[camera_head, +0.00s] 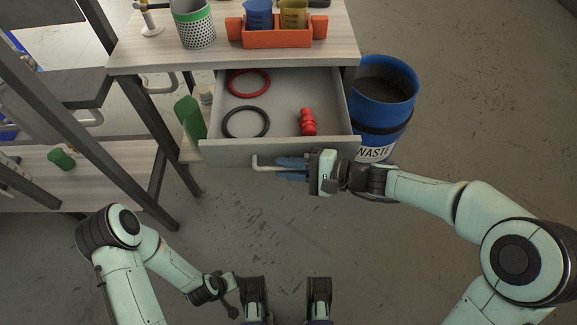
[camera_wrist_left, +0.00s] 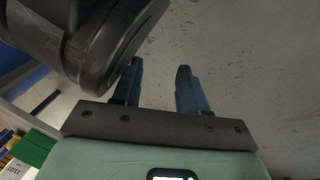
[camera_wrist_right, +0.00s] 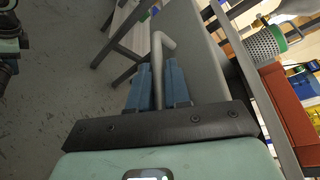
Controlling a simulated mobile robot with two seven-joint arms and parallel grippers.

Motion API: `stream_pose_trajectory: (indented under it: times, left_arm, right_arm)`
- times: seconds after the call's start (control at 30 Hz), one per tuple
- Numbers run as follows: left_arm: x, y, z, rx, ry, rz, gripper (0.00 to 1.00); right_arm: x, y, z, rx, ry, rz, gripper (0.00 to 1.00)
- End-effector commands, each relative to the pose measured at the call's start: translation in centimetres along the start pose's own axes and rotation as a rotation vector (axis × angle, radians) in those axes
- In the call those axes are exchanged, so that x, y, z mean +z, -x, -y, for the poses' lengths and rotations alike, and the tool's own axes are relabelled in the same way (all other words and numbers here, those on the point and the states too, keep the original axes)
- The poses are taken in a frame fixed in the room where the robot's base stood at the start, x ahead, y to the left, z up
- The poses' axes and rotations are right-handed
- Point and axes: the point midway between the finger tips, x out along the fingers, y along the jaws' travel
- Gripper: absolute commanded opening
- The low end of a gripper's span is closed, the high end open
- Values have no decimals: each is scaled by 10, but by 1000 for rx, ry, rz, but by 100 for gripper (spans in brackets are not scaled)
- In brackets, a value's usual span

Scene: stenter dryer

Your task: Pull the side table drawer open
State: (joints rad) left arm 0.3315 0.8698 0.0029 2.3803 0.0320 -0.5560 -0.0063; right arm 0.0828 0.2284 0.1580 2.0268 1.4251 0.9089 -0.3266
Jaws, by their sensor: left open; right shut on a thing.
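The side table (camera_head: 150,58) has a pale wooden top. Its grey drawer (camera_head: 285,99) stands out, pulled open, with the inside showing. In it lie a red ring (camera_head: 249,71), a black ring (camera_head: 267,128) and a red lobed object (camera_head: 308,122). A pale bar handle (camera_head: 262,165) is on the drawer front. My right gripper (camera_head: 290,168) is shut on the handle; in the right wrist view the handle (camera_wrist_right: 158,46) runs between the blue fingers (camera_wrist_right: 159,74). My left gripper (camera_wrist_left: 158,70) is open and empty, low and away from the drawer.
A blue waste bin (camera_head: 372,125) stands just right of the drawer. On the tabletop are a perforated cup (camera_head: 194,28) and an orange holder (camera_head: 277,40) with blue and yellow cups. A dark-framed rack (camera_head: 98,140) stands at left. The floor before the drawer is clear.

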Motion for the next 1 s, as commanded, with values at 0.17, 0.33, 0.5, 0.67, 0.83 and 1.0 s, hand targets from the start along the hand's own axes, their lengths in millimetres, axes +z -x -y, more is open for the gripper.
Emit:
stream_pose_trajectory:
  times: [0.17, 0.33, 0.5, 0.67, 0.83, 1.0]
  left_arm:
    - [0, 0, 0, -1, 0, 1, 43]
    - [0, 0, 0, -1, 0, 1, 43]
    - [0, 0, 0, -1, 0, 0, 43]
    - [0, 0, 0, 0, 0, 0, 43]
    - [-4, 4, -3, 6, -3, -15, 43]
    - [-17, 15, -14, 24, -14, -55, 43]
  right_arm:
    - [-1, 1, 1, -2, 1, -2, 0]
    - [-1, 1, 1, -2, 0, -2, 0]
    - [-1, 0, 1, -2, 0, -2, 23]
    - [0, 1, 1, -2, 0, -1, 23]
    - [-1, 14, 1, -2, 1, -4, 23]
    - [0, 48, 3, -4, 0, -8, 23]
